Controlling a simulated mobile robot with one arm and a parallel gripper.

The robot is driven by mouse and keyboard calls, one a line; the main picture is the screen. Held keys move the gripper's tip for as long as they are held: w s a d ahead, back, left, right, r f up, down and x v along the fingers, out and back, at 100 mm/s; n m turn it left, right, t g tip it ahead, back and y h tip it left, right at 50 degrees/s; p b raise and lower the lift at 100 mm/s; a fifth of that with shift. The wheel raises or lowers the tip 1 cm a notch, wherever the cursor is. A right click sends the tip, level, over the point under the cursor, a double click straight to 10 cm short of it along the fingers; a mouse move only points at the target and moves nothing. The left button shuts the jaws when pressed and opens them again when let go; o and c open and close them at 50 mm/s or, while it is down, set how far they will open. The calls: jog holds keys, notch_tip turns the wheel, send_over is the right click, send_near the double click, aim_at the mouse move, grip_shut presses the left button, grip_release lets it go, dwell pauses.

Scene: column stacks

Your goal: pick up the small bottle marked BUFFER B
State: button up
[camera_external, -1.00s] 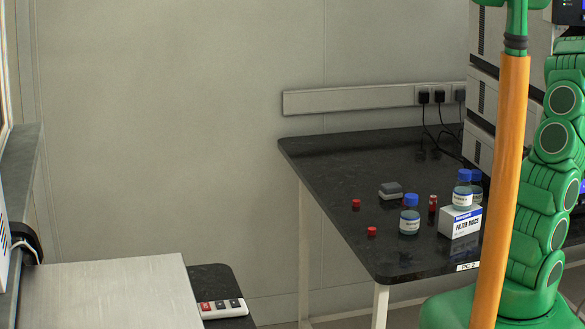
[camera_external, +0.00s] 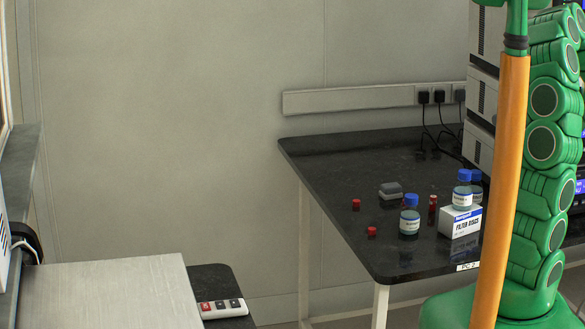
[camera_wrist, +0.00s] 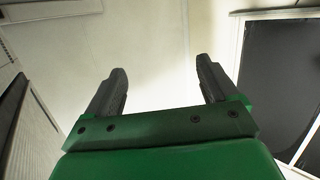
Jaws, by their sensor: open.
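In the external view, one blue-capped bottle (camera_external: 409,216) stands upright on the dark bench. A second blue-capped bottle (camera_external: 462,189) stands on the filter discs box (camera_external: 459,222). A third blue-capped bottle (camera_external: 476,181) is partly hidden behind it. Their labels are too small to read, so I cannot tell which is BUFFER B. My gripper (camera_wrist: 161,84) shows in the wrist view with its two fingers wide apart and nothing between them. It is out of the external view, and no bottle shows in the wrist view.
The dark bench (camera_external: 330,160) also holds two red caps (camera_external: 356,204), a small red vial (camera_external: 433,207) and a grey block (camera_external: 390,190). Stacked instruments (camera_external: 482,90) stand at the back right. The bench's left part is clear. A dark panel (camera_wrist: 285,80) shows right in the wrist view.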

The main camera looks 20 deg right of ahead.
jog(key=w+a+f+n+g+h, duration=0.3)
jog(key=w+a+f+n+h, duration=0.6)
jog(key=w+a, duration=0.35)
jog(key=a+r+n+h, duration=0.2)
jog(key=a+n+h, duration=0.35)
jog(key=a, duration=0.45)
jog(key=s+a+r+n+t+h, duration=0.2)
jog(key=s+a+r+n+h, duration=0.1)
jog(key=s+a+r+h, duration=0.4)
jog(key=y, duration=0.1)
send_near(407, 218)
jog(key=x, duration=0.3)
jog(key=shift+w+d+r, duration=0.1)
jog(key=shift+w+d, duration=0.05)
jog(key=shift+d, duration=0.1)
jog(key=shift+x, duration=3.95)
jog(key=shift+a, duration=0.2)
